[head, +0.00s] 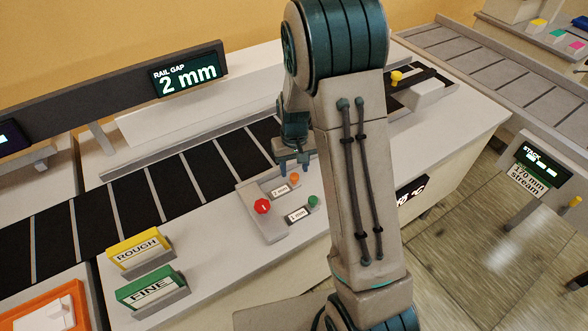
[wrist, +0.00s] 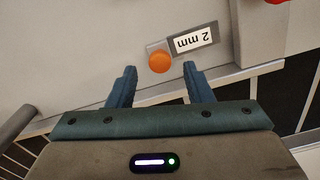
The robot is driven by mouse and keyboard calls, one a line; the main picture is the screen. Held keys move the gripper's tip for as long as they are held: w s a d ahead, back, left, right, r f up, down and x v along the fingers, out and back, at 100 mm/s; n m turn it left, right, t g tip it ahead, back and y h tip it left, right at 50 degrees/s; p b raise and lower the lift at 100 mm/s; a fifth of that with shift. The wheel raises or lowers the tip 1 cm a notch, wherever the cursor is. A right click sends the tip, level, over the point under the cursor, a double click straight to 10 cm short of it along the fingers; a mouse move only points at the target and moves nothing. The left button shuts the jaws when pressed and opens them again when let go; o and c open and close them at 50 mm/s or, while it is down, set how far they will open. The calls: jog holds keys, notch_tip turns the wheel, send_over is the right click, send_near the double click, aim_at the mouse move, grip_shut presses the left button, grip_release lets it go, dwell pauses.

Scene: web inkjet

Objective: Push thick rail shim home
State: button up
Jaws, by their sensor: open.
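The thick rail shim, labelled 2 mm, has an orange knob (head: 294,178) and sits at the grey block beside the dark slatted track. Its orange knob (wrist: 160,61) and 2 mm label (wrist: 192,41) also show in the wrist view. My gripper (head: 295,166) is open, pointing down just over the orange knob. In the wrist view its fingertips (wrist: 160,70) stand to either side of the knob, with gaps; I cannot tell the height between them. A 1 mm shim with a green knob (head: 313,201) lies nearer the front. The display (head: 187,76) reads RAIL GAP 2 mm.
A red knob (head: 262,206) stands on the grey block (head: 268,229) left of the shims. A yellow ROUGH box (head: 138,249) and green FINE box (head: 150,288) stand at the front left. My arm hides part of the counter to the right.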

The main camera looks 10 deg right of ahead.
aim_at(294, 180)
jog(key=shift+f, duration=1.2)
